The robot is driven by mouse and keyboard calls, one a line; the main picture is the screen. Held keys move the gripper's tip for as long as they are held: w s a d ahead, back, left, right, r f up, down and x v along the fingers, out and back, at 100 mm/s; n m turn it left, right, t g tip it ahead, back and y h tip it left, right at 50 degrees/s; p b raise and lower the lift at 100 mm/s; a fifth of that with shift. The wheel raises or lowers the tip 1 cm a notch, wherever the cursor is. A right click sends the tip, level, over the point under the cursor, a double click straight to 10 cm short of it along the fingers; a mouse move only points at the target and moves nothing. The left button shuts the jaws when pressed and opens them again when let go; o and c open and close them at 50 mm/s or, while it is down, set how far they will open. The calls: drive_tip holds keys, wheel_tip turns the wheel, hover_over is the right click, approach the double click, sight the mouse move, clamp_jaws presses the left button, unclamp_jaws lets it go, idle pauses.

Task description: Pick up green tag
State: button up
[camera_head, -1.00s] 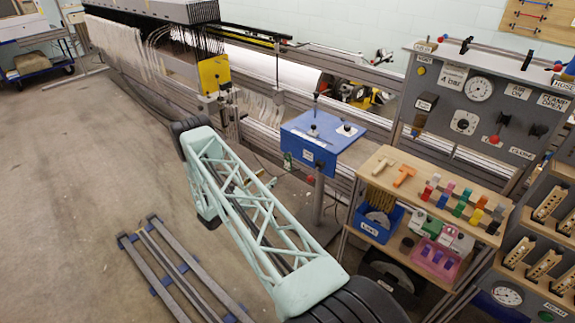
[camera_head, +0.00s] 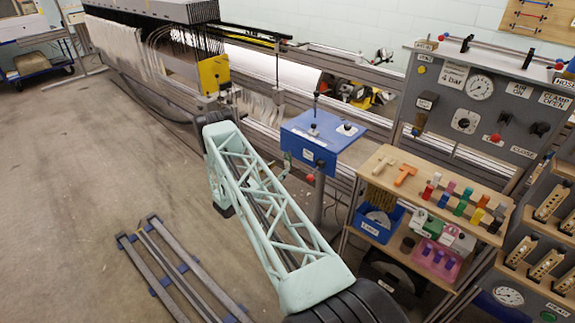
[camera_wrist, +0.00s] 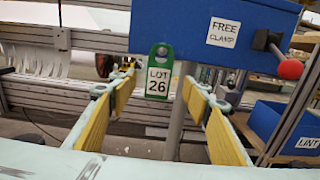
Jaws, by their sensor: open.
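The green tag (camera_wrist: 159,52) hangs upright in the wrist view, with a hole at its top and a white label reading "LOT 26". It is in front of the lower edge of a blue box (camera_wrist: 212,30), which also shows as the blue clamp stand in the head view (camera_head: 322,133). My gripper (camera_wrist: 160,84) is open, with one yellow-padded finger on each side of the tag in the picture. The pads look apart from the tag. I cannot tell whether the fingertips have reached its depth. The gripper is mostly hidden in the head view.
A lever with a red knob (camera_wrist: 289,69) sticks out right of the tag. A grey post (camera_wrist: 180,110) stands behind it. Loom rails (camera_wrist: 40,100) run behind. A wooden shelf (camera_head: 400,181) with coloured pegs stands to the right. Floor at left is mostly clear.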

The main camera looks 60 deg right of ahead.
sight(287, 163)
drive_tip(key=shift+d, duration=0.15)
drive_tip(key=shift+s+d+f+b, duration=0.1)
drive_tip(key=shift+d+b, duration=0.2)
drive_tip(key=shift+d, duration=0.95)
drive_tip(key=shift+s+d+f+b, duration=0.1)
drive_tip(key=shift+d+b, duration=0.15)
drive_tip(key=shift+d, duration=0.95)
drive_tip(key=c, duration=0.8)
